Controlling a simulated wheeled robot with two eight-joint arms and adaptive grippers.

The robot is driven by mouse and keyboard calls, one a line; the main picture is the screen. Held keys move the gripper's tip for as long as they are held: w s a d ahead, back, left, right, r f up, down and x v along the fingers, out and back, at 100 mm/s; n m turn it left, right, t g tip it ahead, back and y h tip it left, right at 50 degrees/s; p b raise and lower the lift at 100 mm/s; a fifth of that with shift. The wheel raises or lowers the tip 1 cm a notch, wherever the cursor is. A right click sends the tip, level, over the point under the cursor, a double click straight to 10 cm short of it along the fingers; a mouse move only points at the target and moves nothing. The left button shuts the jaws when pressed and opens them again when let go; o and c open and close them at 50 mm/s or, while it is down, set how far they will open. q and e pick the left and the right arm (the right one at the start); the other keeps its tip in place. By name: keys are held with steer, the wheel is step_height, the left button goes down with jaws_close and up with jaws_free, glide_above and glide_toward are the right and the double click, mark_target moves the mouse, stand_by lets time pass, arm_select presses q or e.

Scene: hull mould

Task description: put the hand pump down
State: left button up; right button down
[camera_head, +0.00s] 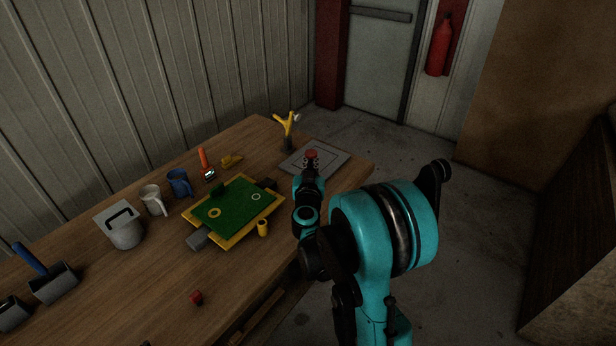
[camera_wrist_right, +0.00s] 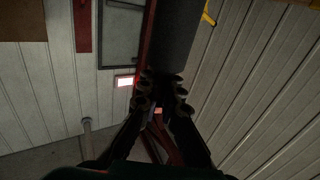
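The hand pump shows only in part: a dark red round top (camera_head: 311,153) between the fingertips in the head view, and a dark grey cylinder (camera_wrist_right: 178,35) in the right wrist view. My right gripper (camera_head: 311,166) is closed around it near its top. The dark fingers also show in the right wrist view (camera_wrist_right: 160,92). The grey plate (camera_head: 332,165) with a marked outline lies at the table's far right corner, behind the gripper. The pump's lower end is hidden, so I cannot tell whether it touches the plate. My left gripper is out of view.
A yellow forked thing (camera_head: 287,122) stands behind the plate. A green board with yellow edges (camera_head: 236,211) lies left of my arm. Two mugs, blue (camera_head: 179,184) and white (camera_head: 153,200), stand farther left. A red cube (camera_head: 196,297) lies near the front edge.

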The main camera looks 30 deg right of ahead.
steer(key=shift+w+a+f, duration=0.3)
steer(key=shift+a+f, duration=0.05)
step_height(320, 180, down, 4)
steer(key=b, duration=0.2)
steer(key=shift+b, duration=0.3)
steer(key=shift+r, duration=0.15)
steer(key=c, duration=1.7)
jaws_free()
